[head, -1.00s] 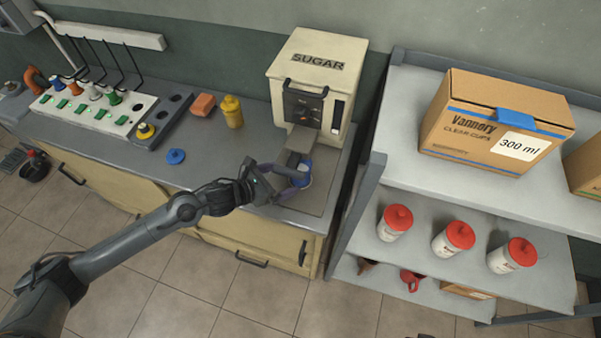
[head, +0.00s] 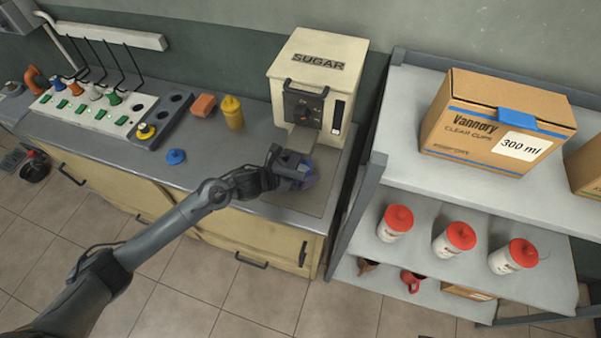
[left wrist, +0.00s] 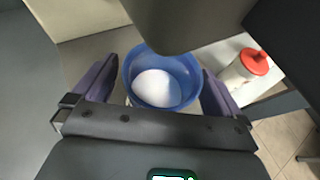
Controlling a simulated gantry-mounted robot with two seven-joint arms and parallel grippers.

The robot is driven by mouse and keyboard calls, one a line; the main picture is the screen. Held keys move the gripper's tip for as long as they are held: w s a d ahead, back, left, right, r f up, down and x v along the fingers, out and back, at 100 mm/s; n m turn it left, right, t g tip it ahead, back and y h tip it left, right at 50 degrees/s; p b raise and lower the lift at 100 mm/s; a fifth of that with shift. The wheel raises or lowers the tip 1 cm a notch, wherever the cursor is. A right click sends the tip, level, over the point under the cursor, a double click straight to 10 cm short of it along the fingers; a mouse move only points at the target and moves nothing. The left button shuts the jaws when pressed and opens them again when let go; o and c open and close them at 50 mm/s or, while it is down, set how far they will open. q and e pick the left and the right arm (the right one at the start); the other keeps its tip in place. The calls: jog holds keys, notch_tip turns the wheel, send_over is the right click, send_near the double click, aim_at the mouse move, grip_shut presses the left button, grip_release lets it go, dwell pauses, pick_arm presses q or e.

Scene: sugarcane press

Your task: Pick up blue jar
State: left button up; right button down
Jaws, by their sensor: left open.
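The blue jar (left wrist: 191,80) is round and open at the top, with a white heap of sugar inside, in the left wrist view. My left gripper (left wrist: 159,76) is open, with one purple finger on each side of the jar. I cannot tell whether the fingers touch it. In the head view, my left gripper (head: 294,174) is in front of the sugar dispenser (head: 312,85) and mostly hides the jar. A loose blue lid (head: 176,156) lies on the counter to the left. My right gripper is not in view.
A yellow jar (head: 232,113) and an orange block (head: 203,106) stand left of the dispenser. A shelf unit (head: 381,120) to the right holds a carton (head: 460,140) and several red-lidded jars. The counter between the blue lid and my gripper is clear.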

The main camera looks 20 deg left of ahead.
pick_arm(q)
jog(key=c, duration=1.1)
jog(key=shift+r, duration=0.1)
jog(key=shift+c, duration=1.1)
jog(key=shift+r, duration=0.2)
